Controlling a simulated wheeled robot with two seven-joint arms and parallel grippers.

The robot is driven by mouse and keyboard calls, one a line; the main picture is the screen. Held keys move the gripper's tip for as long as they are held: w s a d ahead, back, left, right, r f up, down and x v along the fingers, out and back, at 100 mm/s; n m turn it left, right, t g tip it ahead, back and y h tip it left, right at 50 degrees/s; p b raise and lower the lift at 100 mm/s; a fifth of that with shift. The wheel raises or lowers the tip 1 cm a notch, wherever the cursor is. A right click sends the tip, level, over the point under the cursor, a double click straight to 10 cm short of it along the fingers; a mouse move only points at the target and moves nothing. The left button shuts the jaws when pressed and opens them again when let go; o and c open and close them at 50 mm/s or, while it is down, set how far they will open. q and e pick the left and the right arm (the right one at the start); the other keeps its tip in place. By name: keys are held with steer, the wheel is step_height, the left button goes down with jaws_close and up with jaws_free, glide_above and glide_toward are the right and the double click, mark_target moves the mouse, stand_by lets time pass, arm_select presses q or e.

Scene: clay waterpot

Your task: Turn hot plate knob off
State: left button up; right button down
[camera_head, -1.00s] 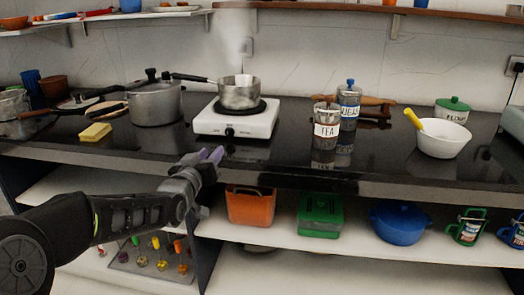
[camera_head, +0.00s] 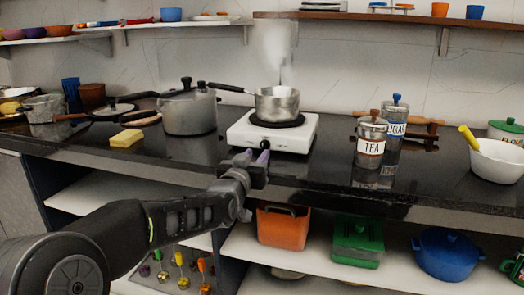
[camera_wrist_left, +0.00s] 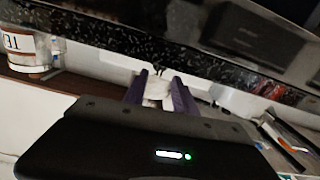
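The white hot plate (camera_head: 240,136) stands on the black counter with a steaming metal saucepan (camera_head: 277,105) on its burner. Its dark knob (camera_head: 265,150) is on the front face, partly behind my fingertips. My left gripper (camera_head: 259,159) is just in front of and slightly below the knob. In the left wrist view the purple fingers of this gripper (camera_wrist_left: 160,92) are apart, with a pale area between them and a small dark shape beyond. I cannot tell whether they touch the knob. The right gripper is not in view.
A pressure cooker (camera_head: 190,109) and a yellow sponge (camera_head: 126,138) are left of the hot plate. The tea jar (camera_head: 370,142) and sugar jar (camera_head: 395,114) stand to its right. The counter's front edge (camera_head: 330,190) runs near my arm. An orange bin (camera_head: 284,228) is on the shelf below.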

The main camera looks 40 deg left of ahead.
mark_target(263, 147)
arm_select(q)
steer(key=x, duration=0.5)
steer(key=shift+w+a, duration=0.1)
jaws_close()
steer(key=shift+b, duration=0.3)
